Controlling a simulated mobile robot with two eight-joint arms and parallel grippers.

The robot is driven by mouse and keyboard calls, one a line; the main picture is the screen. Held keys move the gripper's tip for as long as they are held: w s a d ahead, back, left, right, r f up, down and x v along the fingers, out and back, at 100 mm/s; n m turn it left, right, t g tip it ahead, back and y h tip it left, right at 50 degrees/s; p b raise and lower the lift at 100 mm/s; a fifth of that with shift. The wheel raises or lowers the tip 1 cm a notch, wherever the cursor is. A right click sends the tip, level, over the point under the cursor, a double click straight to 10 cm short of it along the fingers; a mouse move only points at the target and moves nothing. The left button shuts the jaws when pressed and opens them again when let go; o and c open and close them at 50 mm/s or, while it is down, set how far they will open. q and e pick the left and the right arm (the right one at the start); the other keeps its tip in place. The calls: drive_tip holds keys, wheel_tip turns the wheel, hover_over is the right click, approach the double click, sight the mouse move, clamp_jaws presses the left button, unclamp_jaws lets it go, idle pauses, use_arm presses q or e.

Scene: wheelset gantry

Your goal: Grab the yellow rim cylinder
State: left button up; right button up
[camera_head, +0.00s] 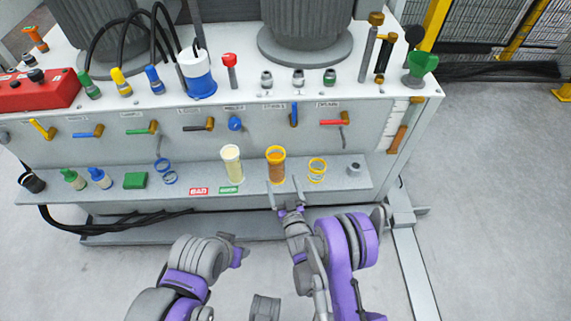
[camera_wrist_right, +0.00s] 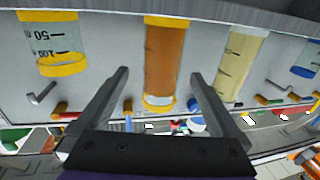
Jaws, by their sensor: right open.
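Two cylinders with yellow rims stand on the front shelf. One is filled with amber (camera_head: 276,168) and the other is clear (camera_head: 317,171), just to its right. My right gripper (camera_head: 284,188) is open in front of the amber one. In the right wrist view its fingers (camera_wrist_right: 160,76) point towards the amber cylinder (camera_wrist_right: 164,62), which shows between them. The clear one (camera_wrist_right: 52,42) is off to the left there. I see no contact. My left gripper (camera_head: 238,251) is low, away from the shelf; its jaw opening is unclear.
A cream-filled cylinder (camera_head: 232,164) stands left of the amber one. Levers such as the red one (camera_head: 335,122) stick out above the shelf (camera_head: 345,186). The floor at right is clear.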

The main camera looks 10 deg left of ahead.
drive_tip(key=x, duration=1)
drive_tip(key=shift+w+a+r, duration=0.15)
drive_tip(key=shift+a+r, duration=0.05)
drive_tip(key=shift+a, duration=0.05)
clamp_jaws()
